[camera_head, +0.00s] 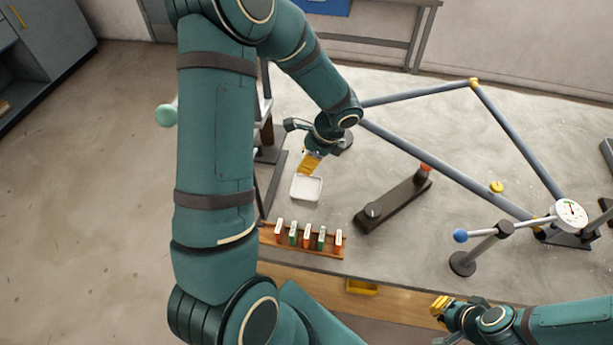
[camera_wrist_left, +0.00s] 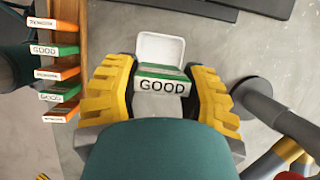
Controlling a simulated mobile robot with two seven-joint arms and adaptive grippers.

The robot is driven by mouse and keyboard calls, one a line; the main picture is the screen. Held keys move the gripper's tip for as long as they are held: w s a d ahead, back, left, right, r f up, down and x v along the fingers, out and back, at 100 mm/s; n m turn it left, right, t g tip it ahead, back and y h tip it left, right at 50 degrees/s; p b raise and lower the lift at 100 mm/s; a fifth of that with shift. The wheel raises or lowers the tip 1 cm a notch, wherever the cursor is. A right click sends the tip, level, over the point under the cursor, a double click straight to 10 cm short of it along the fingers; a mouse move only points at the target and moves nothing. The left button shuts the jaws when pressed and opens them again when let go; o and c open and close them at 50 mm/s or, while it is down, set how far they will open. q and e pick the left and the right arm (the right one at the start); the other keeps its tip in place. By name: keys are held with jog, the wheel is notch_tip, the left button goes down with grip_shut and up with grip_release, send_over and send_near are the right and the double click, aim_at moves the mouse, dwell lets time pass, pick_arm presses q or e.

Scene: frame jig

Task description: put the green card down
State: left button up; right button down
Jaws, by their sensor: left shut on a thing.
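My left gripper (camera_head: 309,164) is shut on a green card, which shows in the left wrist view (camera_wrist_left: 162,86) with its white label reading "GOOD" between the yellow fingers (camera_wrist_left: 163,92). In the head view the held card is not clearly visible. A small white tray (camera_head: 306,188) lies just in front of the left gripper; in the left wrist view the tray (camera_wrist_left: 160,46) shows beyond the card and is partly hidden by it. I cannot tell whether the card touches the tray. My right gripper (camera_head: 440,306) is at the bottom right, away from the tray; its fingers are too small to judge.
A wooden rack (camera_head: 301,243) with several orange and green cards stands before the tray. A dark bar fixture (camera_head: 394,201) lies to its right. A grey tube frame (camera_head: 430,161), a dial gauge (camera_head: 571,214) and a blue-knobbed stand (camera_head: 463,262) are further right.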

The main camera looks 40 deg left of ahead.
pick_arm(q)
jog(key=shift+w+a, duration=0.1)
jog(key=shift+w, duration=0.1)
jog(key=shift+a+f, duration=0.1)
jog(key=shift+f, duration=0.2)
send_over(302, 187)
jog(key=d, duration=0.2)
jog(key=f, duration=0.5)
jog(key=shift+w+a+f+b, duration=0.15)
jog(key=shift+w+a+b, duration=0.15)
jog(key=shift+b, duration=0.1)
jog(key=shift+f, duration=2.05)
jog(key=shift+f+b, duration=0.1)
jog(key=shift+b, duration=0.25)
jog(key=o, duration=0.9)
jog(key=shift+o, duration=0.2)
